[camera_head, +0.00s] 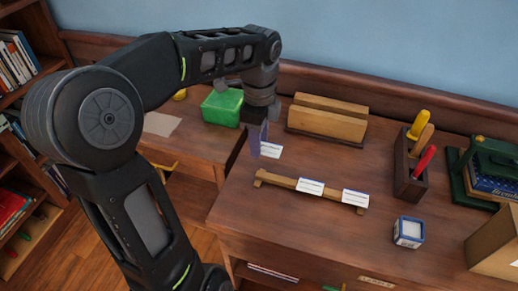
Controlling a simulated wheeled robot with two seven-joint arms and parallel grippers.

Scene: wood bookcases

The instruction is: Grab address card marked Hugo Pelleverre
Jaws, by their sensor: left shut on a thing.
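My left gripper (262,128) points down over the back left of the desk, below my bent arm. It is shut on a white card (271,150) with blue print, which hangs just under the fingers, behind the left end of a low wooden rail (272,181). The name on this card is too small to read. Two similar cards stand on the rail, one near its middle (311,187) and one near its right end (355,198). Their names cannot be read either. My right gripper is not in view.
A wooden holder (326,122) stands behind the rail. A green box (222,106) is at left. At right are a tool caddy (408,170), a small blue-and-white box (409,232) and a cardboard box (496,245). The desk front is clear.

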